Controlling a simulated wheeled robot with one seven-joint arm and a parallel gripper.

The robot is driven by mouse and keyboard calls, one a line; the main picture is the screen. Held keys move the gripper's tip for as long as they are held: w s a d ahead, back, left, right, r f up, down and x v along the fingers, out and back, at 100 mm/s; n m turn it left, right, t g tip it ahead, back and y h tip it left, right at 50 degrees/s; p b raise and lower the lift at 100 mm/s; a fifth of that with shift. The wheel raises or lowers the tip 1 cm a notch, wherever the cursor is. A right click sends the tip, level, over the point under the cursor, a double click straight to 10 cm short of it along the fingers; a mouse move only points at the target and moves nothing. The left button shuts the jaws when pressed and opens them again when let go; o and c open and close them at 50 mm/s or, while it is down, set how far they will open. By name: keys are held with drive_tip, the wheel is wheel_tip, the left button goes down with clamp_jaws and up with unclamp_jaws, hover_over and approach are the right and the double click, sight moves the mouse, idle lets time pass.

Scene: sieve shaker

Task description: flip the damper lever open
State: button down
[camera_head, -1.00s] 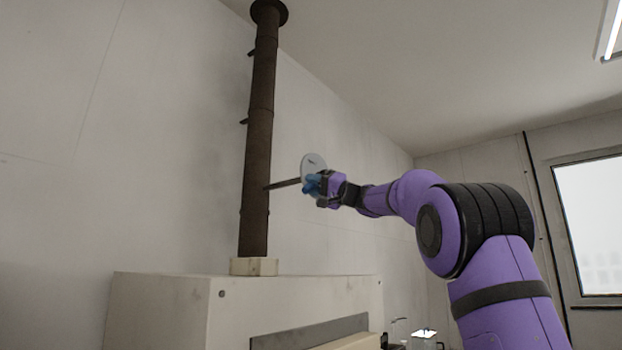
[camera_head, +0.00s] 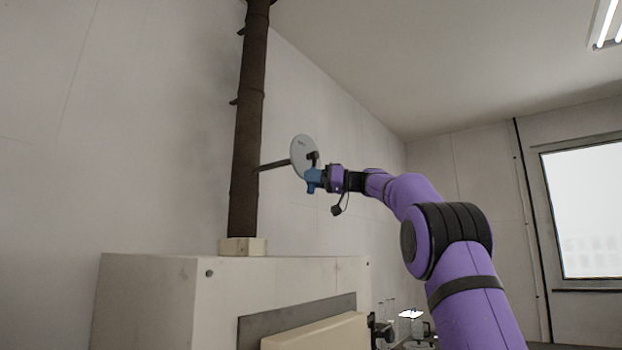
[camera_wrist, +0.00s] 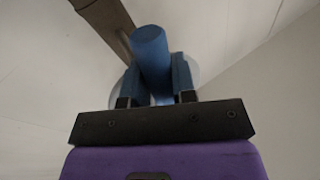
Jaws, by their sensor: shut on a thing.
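The damper lever (camera_head: 313,157) shows as a short dark arm beside a pale round plate (camera_head: 303,150). The plate sits at the end of a thin dark rod (camera_head: 272,166) that comes out of the brown flue pipe (camera_head: 247,130). My gripper (camera_head: 314,181) is just below and right of the plate's middle. In the wrist view a blue cylindrical handle (camera_wrist: 151,42) stands between my two blue fingers, and my gripper (camera_wrist: 153,76) is shut on it. In the head view the fingers and the handle merge into one blue shape, so the handle's tilt is hard to tell.
The pipe rises from a pale block (camera_head: 243,247) on a large white cabinet (camera_head: 150,300) below my gripper. A dark fitting (camera_head: 380,328) and glassware (camera_head: 409,315) are low at the right. The air around the plate is clear.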

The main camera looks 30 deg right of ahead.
drive_tip(key=shift+d, duration=0.15)
idle(0.3)
drive_tip(key=c, duration=0.9)
unclamp_jaws()
drive_tip(key=shift+w, duration=0.1)
drive_tip(key=shift+c, duration=0.2)
drive_tip(key=v, duration=1)
drive_tip(key=shift+s+d, duration=0.2)
drive_tip(key=shift+d, duration=0.15)
drive_tip(key=shift+a, duration=0.1)
